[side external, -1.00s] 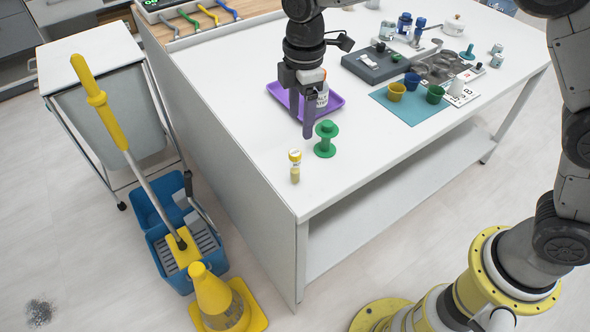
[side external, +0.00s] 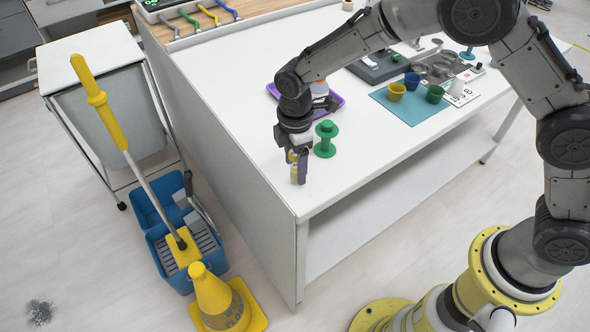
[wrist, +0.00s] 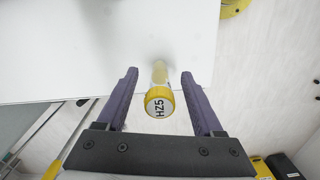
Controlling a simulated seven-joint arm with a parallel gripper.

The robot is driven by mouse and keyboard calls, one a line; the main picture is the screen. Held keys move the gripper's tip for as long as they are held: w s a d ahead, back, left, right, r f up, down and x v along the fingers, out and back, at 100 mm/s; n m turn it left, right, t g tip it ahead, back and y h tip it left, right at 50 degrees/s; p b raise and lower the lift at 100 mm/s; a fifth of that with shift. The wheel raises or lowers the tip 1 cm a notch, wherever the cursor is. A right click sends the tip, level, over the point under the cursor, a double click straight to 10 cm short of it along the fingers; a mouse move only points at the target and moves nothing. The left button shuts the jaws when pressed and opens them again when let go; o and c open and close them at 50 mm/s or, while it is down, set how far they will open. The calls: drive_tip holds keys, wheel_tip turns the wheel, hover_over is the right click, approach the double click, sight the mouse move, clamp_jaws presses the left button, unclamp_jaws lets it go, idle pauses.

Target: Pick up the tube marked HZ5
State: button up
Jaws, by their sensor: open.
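The tube marked HZ5 (wrist: 159,103) has a yellow cap with black lettering and a clear body with yellowish contents. In the wrist view it lies between the two purple fingers of my gripper (wrist: 159,98), with a gap on each side. In the side view the tube (side external: 291,157) stands near the front left corner of the white table (side external: 262,128), mostly hidden by the fingers. My gripper (side external: 297,168) is open, pointing down around the tube. I cannot tell that either finger touches it.
A green spool-shaped object (side external: 326,139) stands just right of my gripper. A purple tray (side external: 334,104) lies behind, partly hidden by my arm. A teal mat (side external: 412,108) holds several small cups farther right. The table edge is close in front and on the left.

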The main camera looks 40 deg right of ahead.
drive_tip(key=shift+f, duration=1.15)
clamp_jaws()
